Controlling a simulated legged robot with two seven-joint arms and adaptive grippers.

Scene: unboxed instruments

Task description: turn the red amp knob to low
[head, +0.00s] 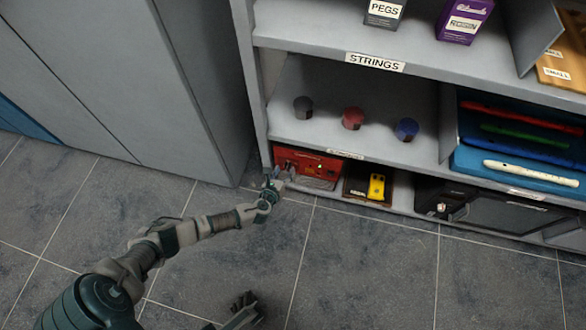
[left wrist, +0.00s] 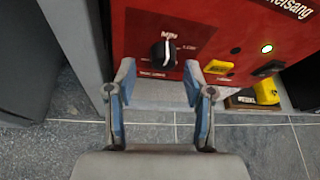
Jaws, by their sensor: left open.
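The red amp (head: 305,165) sits on the bottom shelf at its left end, and its red front (left wrist: 215,30) fills the top of the left wrist view. Its black knob (left wrist: 163,54) has a white pointer line standing roughly upright, toward a label above that seems to read MIN; a LOW label is to the right. My left gripper (left wrist: 160,78) is open, its two blue-padded fingers just below the knob on either side, apparently not touching it. In the head view this gripper (head: 273,188) is in front of the amp. My right gripper (head: 243,308) shows partly at the bottom; its jaw state is unclear.
A yellow pedal (head: 376,186) stands right of the amp, with a dark amp (head: 490,208) farther right. The shelf above (head: 330,128) holds several small round items. A grey cabinet (head: 150,90) stands left. The tiled floor (head: 370,270) in front is clear.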

